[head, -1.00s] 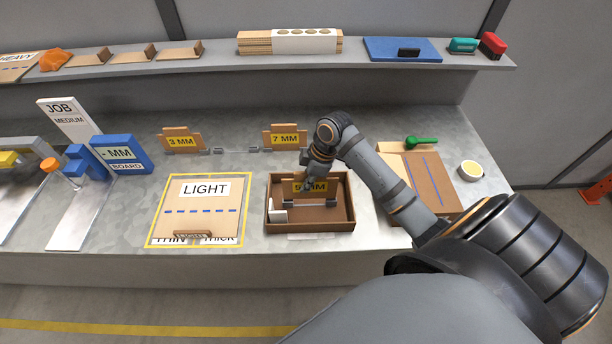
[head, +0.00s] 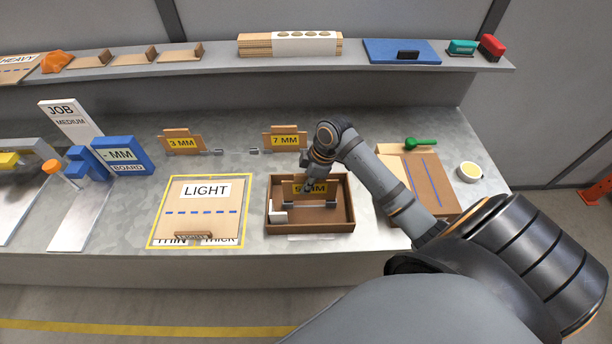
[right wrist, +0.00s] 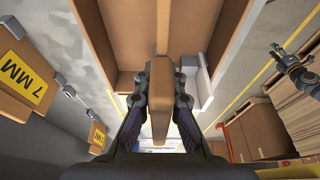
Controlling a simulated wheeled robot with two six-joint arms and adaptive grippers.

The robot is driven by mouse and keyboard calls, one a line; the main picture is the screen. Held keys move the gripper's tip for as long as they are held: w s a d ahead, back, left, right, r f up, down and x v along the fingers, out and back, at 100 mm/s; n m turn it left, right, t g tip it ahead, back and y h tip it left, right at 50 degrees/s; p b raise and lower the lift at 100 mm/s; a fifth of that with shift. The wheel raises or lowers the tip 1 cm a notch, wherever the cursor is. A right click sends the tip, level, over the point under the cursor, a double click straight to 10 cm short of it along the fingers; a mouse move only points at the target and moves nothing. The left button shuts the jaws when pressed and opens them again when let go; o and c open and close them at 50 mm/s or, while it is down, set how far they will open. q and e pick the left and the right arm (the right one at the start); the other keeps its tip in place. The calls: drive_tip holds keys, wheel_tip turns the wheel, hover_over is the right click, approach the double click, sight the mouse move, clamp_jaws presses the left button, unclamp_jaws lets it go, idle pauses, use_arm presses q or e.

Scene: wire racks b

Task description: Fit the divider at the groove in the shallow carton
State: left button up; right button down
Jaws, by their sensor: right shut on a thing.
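My right gripper (head: 309,186) is low over the carton, shut on the cardboard divider (head: 296,188) with a yellow MM label. The gripper partly covers the label. In the right wrist view the gripper (right wrist: 161,95) pinches the divider (right wrist: 160,122) edge-on between both fingers, and the carton (right wrist: 122,40) fills the top. Whether the divider's lower edge sits in the groove is hidden. A dark jointed part at the right there may be my left gripper (right wrist: 290,65).
A white block (head: 278,215) is in the carton's left front corner. The 7 MM (head: 285,141) and 3 MM (head: 182,143) dividers stand behind. The LIGHT board (head: 203,205) lies left.

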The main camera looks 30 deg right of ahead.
drive_tip(key=shift+p, duration=0.4)
drive_tip(key=shift+f+b, duration=1.05)
drive_tip(key=shift+f, duration=0.9)
drive_tip(key=c, duration=1.4)
unclamp_jaws()
drive_tip(key=shift+r, duration=0.15)
drive_tip(key=v, duration=1.1)
drive_tip(key=shift+d+r, duration=0.1)
drive_tip(key=shift+r, duration=0.3)
